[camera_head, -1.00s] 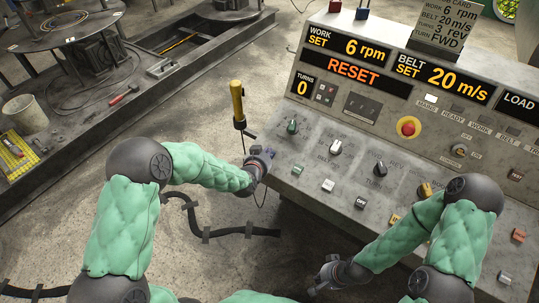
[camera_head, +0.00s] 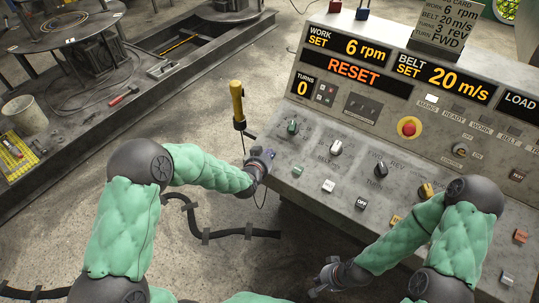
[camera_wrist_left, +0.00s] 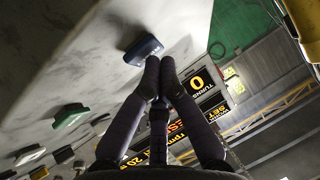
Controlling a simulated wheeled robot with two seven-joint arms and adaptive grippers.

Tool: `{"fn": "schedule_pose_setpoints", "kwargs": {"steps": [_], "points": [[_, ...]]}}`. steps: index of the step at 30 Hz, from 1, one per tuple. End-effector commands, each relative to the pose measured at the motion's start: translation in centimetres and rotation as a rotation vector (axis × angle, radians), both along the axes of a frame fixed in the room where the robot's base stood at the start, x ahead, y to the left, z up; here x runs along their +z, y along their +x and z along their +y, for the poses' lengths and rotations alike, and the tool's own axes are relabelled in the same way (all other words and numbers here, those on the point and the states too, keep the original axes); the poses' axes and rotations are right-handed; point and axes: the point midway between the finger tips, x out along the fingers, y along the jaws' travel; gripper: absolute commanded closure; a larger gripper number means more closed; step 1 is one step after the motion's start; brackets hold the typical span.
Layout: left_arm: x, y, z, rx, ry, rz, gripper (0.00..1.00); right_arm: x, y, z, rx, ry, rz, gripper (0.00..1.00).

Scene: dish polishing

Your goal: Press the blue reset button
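My left gripper (camera_head: 269,155) is at the left front edge of the grey control console. In the left wrist view its dark fingers (camera_wrist_left: 160,62) have their tips together, with nothing between them. The blue button (camera_wrist_left: 143,49) sticks out of the console panel just beside the fingertips there. I cannot tell whether they touch it. In the head view the button is mostly hidden by the gripper. The display (camera_head: 354,70) reads RESET in orange. My right gripper (camera_head: 322,281) hangs low in front of the console, away from the buttons; its finger state is unclear.
A cable (camera_head: 232,233) lies on the floor.

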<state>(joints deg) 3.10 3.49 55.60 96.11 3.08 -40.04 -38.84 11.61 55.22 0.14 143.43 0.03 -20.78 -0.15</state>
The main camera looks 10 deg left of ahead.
Motion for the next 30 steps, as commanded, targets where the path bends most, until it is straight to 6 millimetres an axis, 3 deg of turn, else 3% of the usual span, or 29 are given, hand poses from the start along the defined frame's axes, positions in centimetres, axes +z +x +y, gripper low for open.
{"fn": "schedule_pose_setpoints", "kwargs": {"steps": [20,30], "points": [[-0.4,0.1,-0.1,-0.001,0.000,0.001,1.00,-0.4,0.0,0.0,0.000,0.000,0.000,1.00],[0.9,-0.3,0.1,0.000,0.000,0.001,1.00,0.6,0.0,0.0,0.000,0.000,0.000,1.00]]}}
